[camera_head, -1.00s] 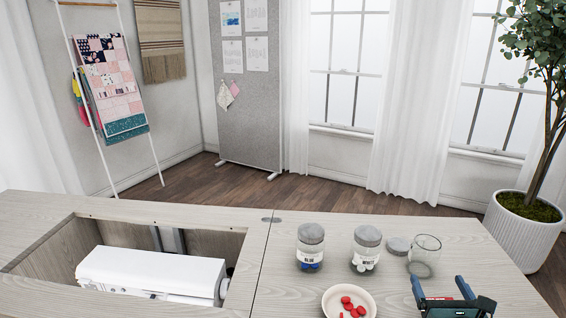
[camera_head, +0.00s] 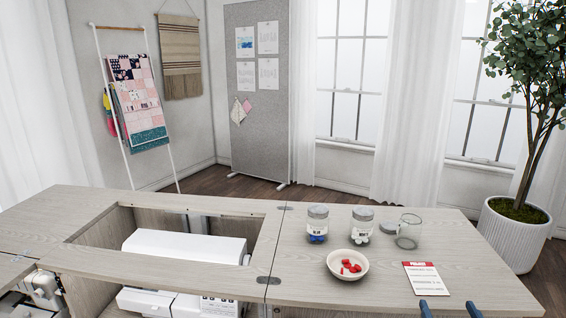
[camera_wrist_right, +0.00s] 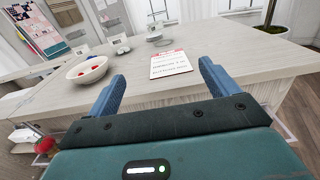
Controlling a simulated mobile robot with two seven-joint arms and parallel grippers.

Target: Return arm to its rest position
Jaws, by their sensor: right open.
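My right gripper (camera_head: 449,306) shows at the bottom right of the head view as two blue fingertips at the near edge of the cabinet top. In the right wrist view my right gripper (camera_wrist_right: 162,82) has its blue fingers wide apart with nothing between them. Beyond them lies a white card with a red header (camera_head: 425,278), apart from the fingers; it also shows in the right wrist view (camera_wrist_right: 170,64). My left gripper is in neither view.
A bowl (camera_head: 334,268) with red buttons, a blue-button jar (camera_head: 317,222), a white-button jar (camera_head: 361,226) and an open glass jar (camera_head: 409,232) stand on the cabinet top (camera_head: 310,292). At left is an opening with a white machine (camera_head: 185,244). A plant pot (camera_head: 514,236) stands right.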

